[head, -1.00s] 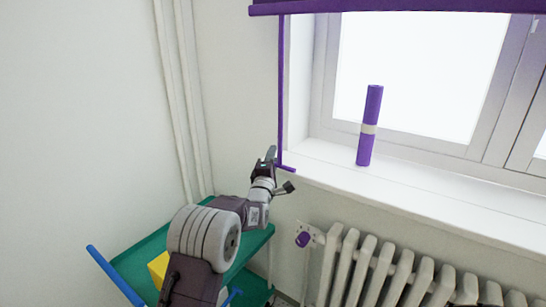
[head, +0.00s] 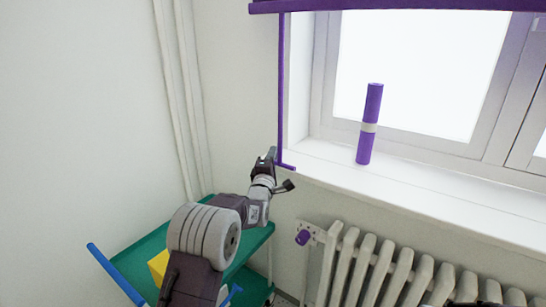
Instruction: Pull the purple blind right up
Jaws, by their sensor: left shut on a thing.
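The purple blind (head: 400,6) shows at the top of the head view, its bottom edge across the upper part of the window. A thin purple pull rod (head: 281,90) hangs from its left end, with a short crosspiece (head: 288,167) at the bottom. My left gripper (head: 270,157) is at the lower end of the rod, shut on it, just left of the crosspiece. The fingers partly hide the contact.
A purple roll (head: 370,125) with a pale band stands upright on the white windowsill (head: 430,195). A green trolley (head: 135,262) with a yellow object (head: 158,267) stands under my left arm.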

